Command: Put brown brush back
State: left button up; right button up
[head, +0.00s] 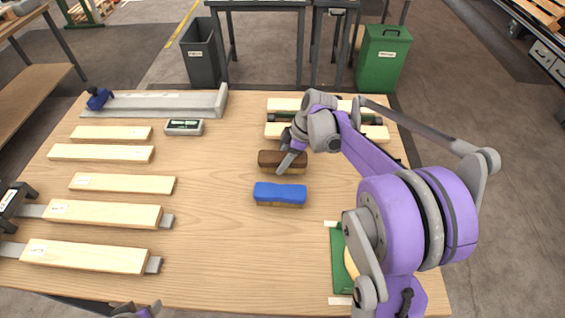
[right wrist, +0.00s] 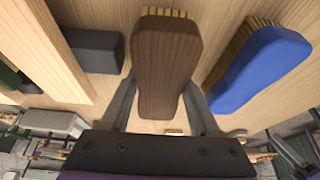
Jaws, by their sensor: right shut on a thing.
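The brown brush (head: 268,158) is near the middle of the wooden table in the head view, just behind the blue brush (head: 279,193). My right gripper (head: 286,160) is shut on it. In the right wrist view the brown brush (right wrist: 168,65) sits between the two fingers, its tan bristles showing at the far end. The blue brush (right wrist: 262,68) lies to its right there, apart from it. I cannot tell whether the brown brush is touching the table. My left gripper's fingers do not show.
Several pale boards (head: 122,184) lie on the left of the table (head: 215,250). A small grey device (head: 184,127) and a metal rail (head: 150,103) are behind them. More boards (head: 283,104) lie behind my right gripper. A green item (head: 341,273) is at front right. The front middle is clear.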

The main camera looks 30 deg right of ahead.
jog(key=shift+f, duration=0.75)
jog(key=shift+f, duration=0.25)
jog(key=o, duration=1.2)
jog(key=shift+c, duration=0.2)
jog(key=shift+r, duration=0.1)
jog(key=shift+r, duration=0.1)
jog(key=v, duration=1.1)
jog(key=shift+s+r+p, duration=0.1)
jog(key=shift+r+p, duration=0.25)
jog(key=shift+r, duration=0.05)
jog(key=s+a+f+m+t+h, duration=0.1)
jog(key=s+a+f+m, duration=0.2)
jog(key=s, duration=0.3)
jog(key=s+a+f+m+t+h, duration=0.1)
jog(key=s+a+f+m, duration=0.1)
jog(key=s+a+m, duration=0.2)
jog(key=s+a+f+m+t+h, duration=0.1)
jog(key=s+a+f+m+h, duration=0.1)
jog(key=s+a, duration=0.5)
jog(key=shift+s+f+m, duration=0.85)
jog(key=shift+s+m, duration=0.2)
jog(key=shift+m, duration=0.25)
